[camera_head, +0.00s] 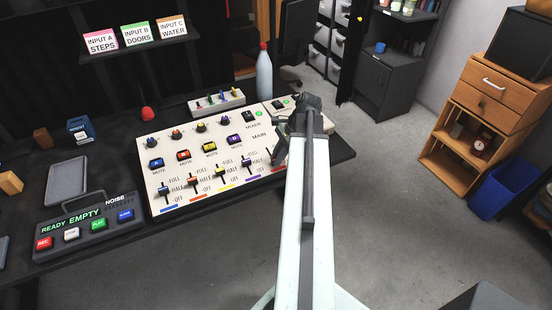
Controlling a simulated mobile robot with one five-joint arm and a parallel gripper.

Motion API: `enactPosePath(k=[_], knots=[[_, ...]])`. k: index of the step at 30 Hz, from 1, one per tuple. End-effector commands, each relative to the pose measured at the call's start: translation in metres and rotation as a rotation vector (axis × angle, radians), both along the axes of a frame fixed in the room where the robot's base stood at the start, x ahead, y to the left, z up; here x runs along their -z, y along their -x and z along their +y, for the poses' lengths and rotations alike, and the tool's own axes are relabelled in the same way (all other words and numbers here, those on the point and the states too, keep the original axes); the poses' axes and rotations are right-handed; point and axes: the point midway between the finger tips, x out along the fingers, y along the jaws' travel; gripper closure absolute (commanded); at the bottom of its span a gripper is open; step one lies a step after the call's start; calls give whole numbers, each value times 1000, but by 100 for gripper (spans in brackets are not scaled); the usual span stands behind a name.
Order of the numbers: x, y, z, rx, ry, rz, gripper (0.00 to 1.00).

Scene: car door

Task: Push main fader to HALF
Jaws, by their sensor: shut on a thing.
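The mixer panel (212,138) is a cream board with coloured knobs, mute buttons and several faders marked FULL, HALF and OFF. The main fader (273,154) is at the right of the panel, by the word MAIN. My gripper (280,145) is over this fader and shut on it. My gripper and arm hide most of its knob and the marks to its right, so I cannot tell its exact level. The channel faders to its left, such as the blue one (166,191), are apart from my gripper.
A white bottle (264,76) stands behind the panel. A recorder (92,228) reading READY EMPTY and a grey tray (67,179) are at the left. Open floor (415,200) lies to the right, before wooden drawers (500,86) and a blue bin (497,190).

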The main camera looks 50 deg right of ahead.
Motion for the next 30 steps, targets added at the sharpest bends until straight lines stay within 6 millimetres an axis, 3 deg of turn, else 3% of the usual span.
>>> enactPosePath(k=[11,20,28,29,30], knots=[[0,0,-1,1,1,1,100],[-6,-35,-17,1,1,-1,100],[-6,-36,-16,2,2,0,100],[-5,-36,-16,2,2,0,79],[-5,-36,-16,2,2,0,68]])
